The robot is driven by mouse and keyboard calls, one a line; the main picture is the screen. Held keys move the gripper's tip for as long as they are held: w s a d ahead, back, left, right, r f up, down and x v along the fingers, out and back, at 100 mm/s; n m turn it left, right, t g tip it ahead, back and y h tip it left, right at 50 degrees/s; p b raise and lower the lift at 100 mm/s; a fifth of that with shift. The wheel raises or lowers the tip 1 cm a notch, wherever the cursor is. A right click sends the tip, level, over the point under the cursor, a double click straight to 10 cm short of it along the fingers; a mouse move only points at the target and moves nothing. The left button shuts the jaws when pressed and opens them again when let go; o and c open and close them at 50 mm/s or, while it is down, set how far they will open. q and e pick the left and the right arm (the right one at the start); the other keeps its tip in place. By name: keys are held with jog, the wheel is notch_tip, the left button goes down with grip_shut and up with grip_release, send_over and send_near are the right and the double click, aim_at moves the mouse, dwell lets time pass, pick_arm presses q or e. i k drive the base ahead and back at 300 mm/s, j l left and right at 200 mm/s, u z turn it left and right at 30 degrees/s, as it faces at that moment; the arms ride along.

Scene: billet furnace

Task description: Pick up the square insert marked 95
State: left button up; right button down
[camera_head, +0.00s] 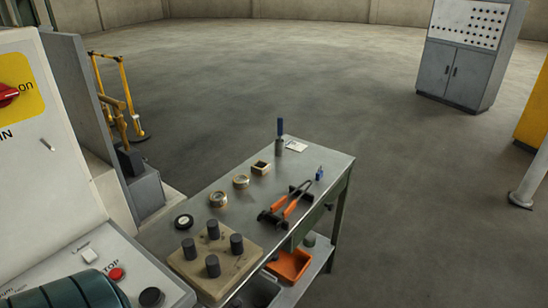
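A small brass-coloured square insert (260,168) with a dark square opening lies on the grey metal table (215,240), towards its far end. Any number on it is too small to read. Two round brass-coloured rings, one nearer (218,199) and one farther (241,181), lie in a row with it towards the front left. Neither of my grippers is in view.
Orange-handled tongs (287,204) lie right of the insert. A blue-topped tool (280,134) stands behind it near a white card (296,146). A control panel (95,265) borders the left.

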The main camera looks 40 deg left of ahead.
aim_at(260, 168)
jog(key=i+l+u, duration=0.15)
jog(key=i+u, duration=0.3)
jog(key=i+l+u, duration=0.3)
jog(key=i+u, duration=0.15)
jog(key=i+l+u, duration=0.95)
jog(key=l, duration=0.2)
jog(key=i+l+u, duration=0.15)
jog(key=l+u, duration=0.3)
jog(key=l, duration=0.2)
